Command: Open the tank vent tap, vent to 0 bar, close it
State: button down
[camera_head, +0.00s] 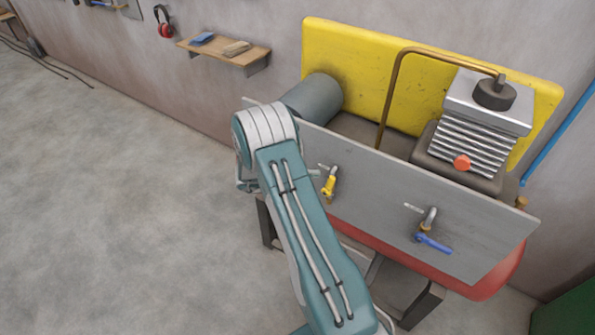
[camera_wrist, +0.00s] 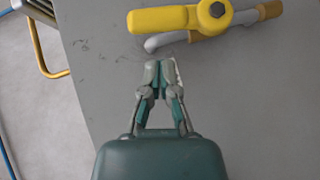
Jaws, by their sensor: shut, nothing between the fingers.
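Two taps are on the grey panel (camera_head: 390,215) in the head view. One has a yellow lever (camera_head: 330,184), hanging roughly downward. The other has a blue lever (camera_head: 433,243), slanting down to the right below its grey pipe (camera_head: 430,216). I cannot tell by any label which one is the vent tap. In the wrist view the yellow lever (camera_wrist: 175,19) lies nearly along the brass tap body (camera_wrist: 243,18). My gripper (camera_wrist: 161,66) is shut and empty, apart from the lever and just below it in that picture. The head view does not show my gripper. I see no pressure gauge.
A red tank (camera_head: 490,280) sits under the panel, on a dark stand. A finned compressor (camera_head: 470,125), a copper pipe (camera_head: 396,85) and a yellow guard (camera_head: 350,60) are behind the panel. A wall shelf (camera_head: 225,52) is at the back.

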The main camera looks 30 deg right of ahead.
jog(key=shift+s+d+f, duration=0.15)
jog(key=shift+s+d, duration=0.05)
jog(key=shift+s, duration=0.35)
jog(key=shift+s+d+f, duration=0.1)
jog(key=shift+s+d, duration=0.1)
jog(key=shift+s, duration=0.3)
jog(key=shift+s+d+r+m, duration=0.1)
jog(key=shift+s+m, duration=0.15)
jog(key=shift+m, duration=0.05)
dwell(0.4)
jog(key=s+d+f+m+t+y, duration=0.2)
jog(key=s+m+t+y, duration=0.2)
jog(key=s+t+y, duration=0.1)
jog(key=shift+s+d+f+m+t, duration=0.3)
jog(key=shift+s+m+t, duration=0.1)
jog(key=shift+s+t, duration=0.25)
dwell(0.5)
jog(key=shift+f, duration=0.1)
dwell(0.5)
